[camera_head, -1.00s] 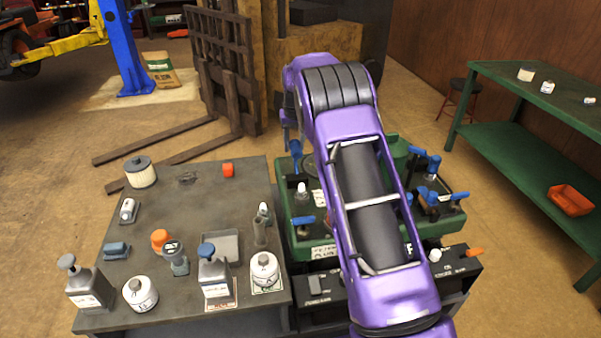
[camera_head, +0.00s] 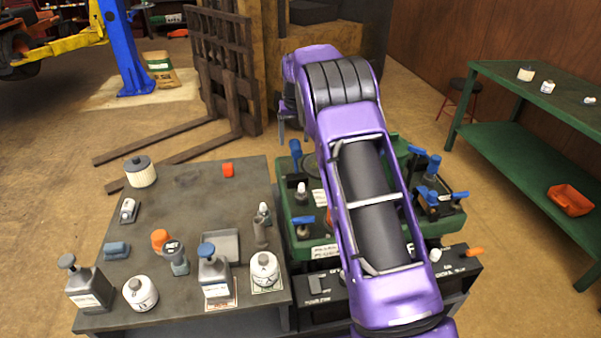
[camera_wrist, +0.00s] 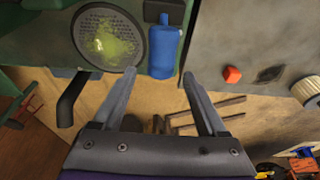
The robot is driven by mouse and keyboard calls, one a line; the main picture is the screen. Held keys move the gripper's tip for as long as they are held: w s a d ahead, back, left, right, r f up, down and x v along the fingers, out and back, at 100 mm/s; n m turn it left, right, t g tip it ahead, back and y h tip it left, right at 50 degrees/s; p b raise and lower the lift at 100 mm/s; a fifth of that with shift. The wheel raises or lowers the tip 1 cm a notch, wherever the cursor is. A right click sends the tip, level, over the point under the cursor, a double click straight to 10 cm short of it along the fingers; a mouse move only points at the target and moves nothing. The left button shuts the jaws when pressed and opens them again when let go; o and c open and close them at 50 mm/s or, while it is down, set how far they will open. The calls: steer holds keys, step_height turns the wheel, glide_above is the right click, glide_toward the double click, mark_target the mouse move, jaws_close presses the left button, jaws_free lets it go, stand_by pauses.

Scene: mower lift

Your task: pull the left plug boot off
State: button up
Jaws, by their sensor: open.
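The left plug boot looks to be the upright blue cylinder (camera_head: 295,155) at the left back of the green mower deck (camera_head: 291,214). In the wrist view the blue boot (camera_wrist: 163,52) lies just beyond my fingertips, nearer the right one. A dark block adjoins its far end. My gripper (camera_wrist: 160,75) is open and empty, with a finger towards each side of the boot. No contact shows, and I cannot tell the depth between them. In the head view my purple arm hides much of the deck, and only a bit of my gripper shows.
A round mesh screen (camera_wrist: 104,38) with green clippings is beside the boot. A black bent pipe (camera_wrist: 70,100) sticks out near the left finger. The grey bench (camera_head: 200,205) at left bears bottles, a red block (camera_head: 228,170) and a filter (camera_head: 140,171). Open floor lies behind the deck.

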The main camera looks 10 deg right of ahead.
steer(key=shift+w+v, duration=0.2)
steer(key=shift+v, duration=0.55)
steer(key=shift+w+v, duration=0.15)
steer(key=shift+v, duration=0.6)
steer(key=shift+w+v, duration=0.2)
steer(key=shift+v, duration=0.55)
steer(key=shift+r, duration=0.15)
steer(key=shift+r, duration=0.1)
steer(key=s+v, duration=0.2)
steer(key=v, duration=1.3)
steer(key=shift+s, duration=0.2)
steer(key=shift+r, duration=0.15)
steer(key=s+d, duration=0.3)
steer(key=d, duration=0.5)
steer(key=s+d, duration=0.3)
steer(key=d, duration=0.5)
steer(key=shift+b, duration=0.3)
